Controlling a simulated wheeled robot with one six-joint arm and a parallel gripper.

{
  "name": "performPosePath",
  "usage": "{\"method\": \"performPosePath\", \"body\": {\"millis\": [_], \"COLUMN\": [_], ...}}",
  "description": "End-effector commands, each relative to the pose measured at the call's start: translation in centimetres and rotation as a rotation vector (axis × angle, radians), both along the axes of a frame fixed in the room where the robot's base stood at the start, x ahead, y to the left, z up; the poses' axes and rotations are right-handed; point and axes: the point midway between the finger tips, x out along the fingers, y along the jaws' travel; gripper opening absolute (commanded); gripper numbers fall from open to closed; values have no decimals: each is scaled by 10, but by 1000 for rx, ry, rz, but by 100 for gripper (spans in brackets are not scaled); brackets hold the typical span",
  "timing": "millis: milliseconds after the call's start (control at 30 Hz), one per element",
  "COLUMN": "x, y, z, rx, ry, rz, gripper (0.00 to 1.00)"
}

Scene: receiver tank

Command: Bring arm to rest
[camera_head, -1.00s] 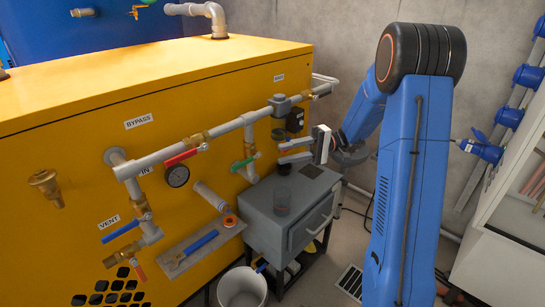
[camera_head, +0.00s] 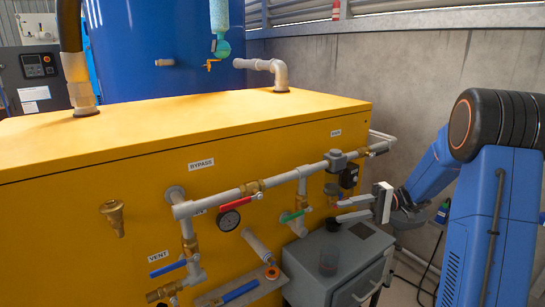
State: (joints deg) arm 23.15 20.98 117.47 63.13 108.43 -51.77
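My gripper (camera_head: 352,208) is at the right of the camera view, at the end of my blue arm. Its two pale fingers point left toward the pipework and stand apart, with nothing seen between them. The fingers are near the right end of the pipe run, above the grey cabinet and close to the black device under the pipe. Whether they touch anything there I cannot tell.
A concrete wall (camera_head: 400,90) is behind.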

Motion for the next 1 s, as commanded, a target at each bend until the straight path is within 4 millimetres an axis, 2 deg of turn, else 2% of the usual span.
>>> {"method": "performPosePath", "body": {"millis": [200,500,767,1000], "x": [-50,-120,-175,-218], "y": [34,59,62,53], "z": [9,7,0,-8], "rx": [-208,-521,-782,-1004], "ry": [31,44,11,-54], "rz": [61,95,73,12], "gripper": [32,32,32,32]}}
